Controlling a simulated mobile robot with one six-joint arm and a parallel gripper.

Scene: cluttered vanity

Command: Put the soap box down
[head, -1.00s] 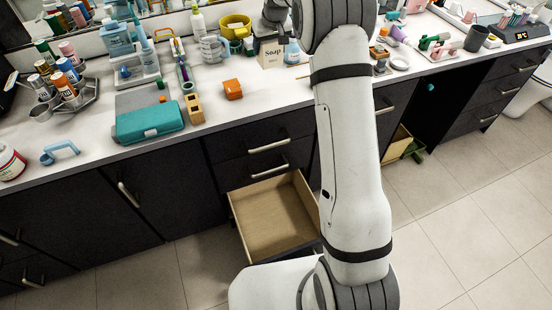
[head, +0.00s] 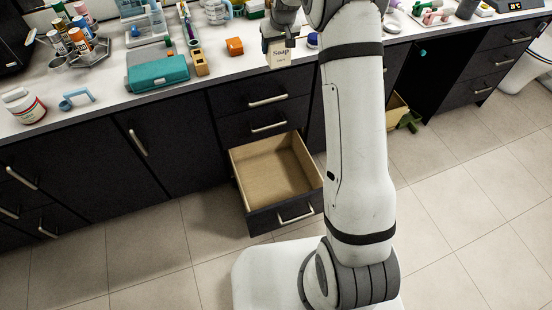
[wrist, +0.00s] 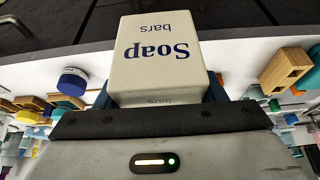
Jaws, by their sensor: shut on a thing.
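The soap box (head: 281,54) is cream with dark blue "Soap" lettering. My gripper (head: 280,38) is shut on it and holds it upright near the counter's front edge, over or just in front of that edge. In the wrist view the soap box (wrist: 160,52) fills the middle, with its text upside down, and the gripper's fingers are mostly hidden behind it. I cannot tell the exact gap between the box and the counter.
An open, empty wooden drawer (head: 270,172) juts out below the box. A round blue-lidded jar (wrist: 72,82) shows in the wrist view.

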